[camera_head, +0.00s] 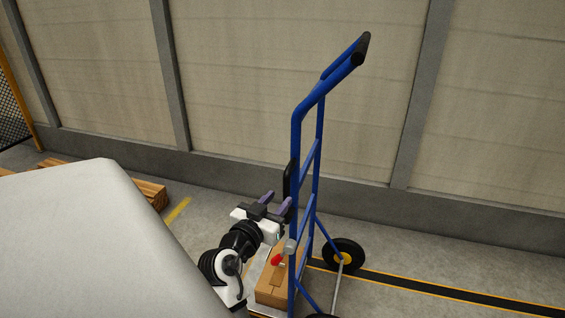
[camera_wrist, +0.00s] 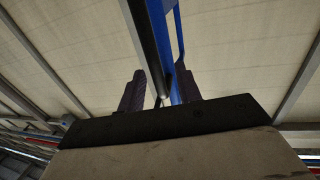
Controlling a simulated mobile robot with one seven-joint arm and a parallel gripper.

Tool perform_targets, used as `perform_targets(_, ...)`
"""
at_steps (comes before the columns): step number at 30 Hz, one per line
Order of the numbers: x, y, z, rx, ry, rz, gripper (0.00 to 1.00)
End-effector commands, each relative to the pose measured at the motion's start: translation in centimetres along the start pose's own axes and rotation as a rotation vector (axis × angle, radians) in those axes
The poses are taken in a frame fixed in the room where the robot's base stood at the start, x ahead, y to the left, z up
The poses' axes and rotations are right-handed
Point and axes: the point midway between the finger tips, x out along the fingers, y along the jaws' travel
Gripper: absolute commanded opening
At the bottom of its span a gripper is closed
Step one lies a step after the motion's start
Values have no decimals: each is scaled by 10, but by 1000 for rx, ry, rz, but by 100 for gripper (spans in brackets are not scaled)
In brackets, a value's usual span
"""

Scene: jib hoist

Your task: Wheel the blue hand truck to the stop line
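The blue hand truck (camera_head: 297,150) stands upright right of centre in the head view, with black grips at its top and black wheels with yellow hubs. A cardboard box (camera_head: 275,283) sits low against its frame. My gripper (camera_head: 275,203) is beside the near upright, close to a black bar on it. In the wrist view, the dark fingers (camera_wrist: 160,92) are spread, with the black bar and blue frame (camera_wrist: 172,60) appearing between them; contact cannot be told. A short yellow floor line (camera_head: 178,212) lies left of the truck; I cannot tell whether it is the stop line.
A black strip with yellow edges (camera_head: 430,288) runs along the floor to the right. A panelled wall (camera_head: 290,80) with grey posts stands close behind the truck. Wooden pallets (camera_head: 150,193) lie at left, partly hidden by a large pale surface in the foreground.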

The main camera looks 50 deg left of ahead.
Motion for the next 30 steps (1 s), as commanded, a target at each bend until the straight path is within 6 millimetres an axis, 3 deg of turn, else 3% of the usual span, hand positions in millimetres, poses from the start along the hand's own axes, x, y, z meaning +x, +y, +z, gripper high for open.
perform_targets(3,-19,0,1,0,0,-2,34)
perform_targets(9,-35,0,0,0,0,-1,34)
perform_targets(26,-35,0,0,0,0,0,34)
perform_targets(30,-32,-3,-18,9,31,-42,34)
